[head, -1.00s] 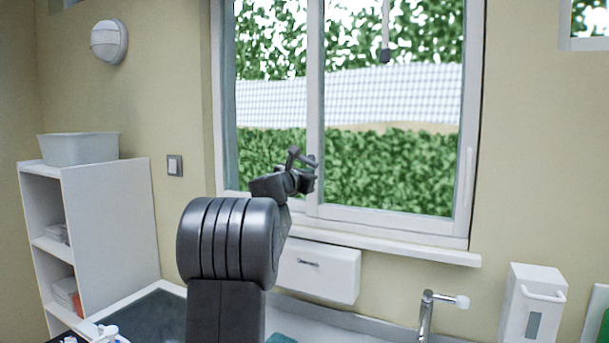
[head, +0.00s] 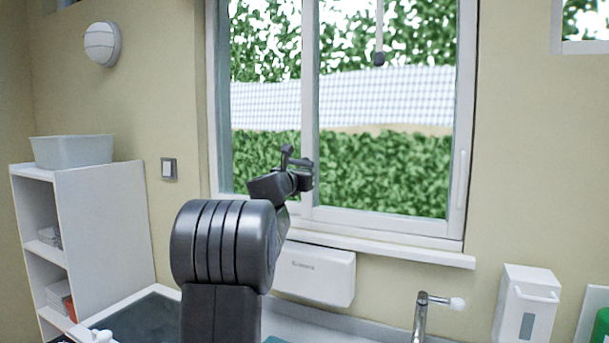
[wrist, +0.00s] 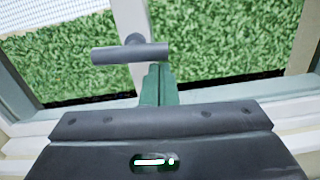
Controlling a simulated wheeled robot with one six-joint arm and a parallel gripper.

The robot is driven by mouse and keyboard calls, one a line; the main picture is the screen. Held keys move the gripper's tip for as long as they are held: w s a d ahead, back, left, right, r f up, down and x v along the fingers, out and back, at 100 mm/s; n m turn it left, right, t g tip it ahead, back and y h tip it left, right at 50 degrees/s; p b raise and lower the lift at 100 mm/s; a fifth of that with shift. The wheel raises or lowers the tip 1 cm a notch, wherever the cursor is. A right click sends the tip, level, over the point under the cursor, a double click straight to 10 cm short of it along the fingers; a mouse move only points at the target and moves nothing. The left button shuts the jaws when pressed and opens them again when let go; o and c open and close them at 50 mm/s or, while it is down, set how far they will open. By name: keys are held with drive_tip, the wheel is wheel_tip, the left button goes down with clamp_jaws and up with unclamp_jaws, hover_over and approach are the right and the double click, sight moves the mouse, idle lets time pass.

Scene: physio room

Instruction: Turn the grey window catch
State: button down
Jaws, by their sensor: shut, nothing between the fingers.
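The grey window catch (wrist: 130,52) shows in the wrist view as a T-shaped handle on the white middle post of the window. Its bar lies almost level across the picture. In the head view the catch (head: 287,157) is a small dark shape at the post, partly hidden by my gripper. My gripper (wrist: 160,70) is shut and empty, its green-tinted fingers pointing at the bar's right half from just below in the wrist view. I cannot tell whether the fingertips touch the bar. In the head view my gripper (head: 304,180) is right beside the catch.
The window sill (head: 400,248) juts out below the window. Under it are a white wall box (head: 316,275) and a tap (head: 421,318). A white dispenser (head: 527,305) hangs at right. A white shelf (head: 105,230) with a grey tub (head: 72,151) stands at left.

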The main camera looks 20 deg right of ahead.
drive_tip(key=s+a+f+b, duration=0.4)
drive_tip(key=s+a+b, duration=0.2)
drive_tip(key=a, duration=0.2)
drive_tip(key=shift+s+a+f+b, duration=0.15)
drive_tip(key=shift+s+f+b, duration=0.15)
drive_tip(key=shift+s, duration=0.1)
drive_tip(key=shift+r, duration=0.1)
idle(0.6)
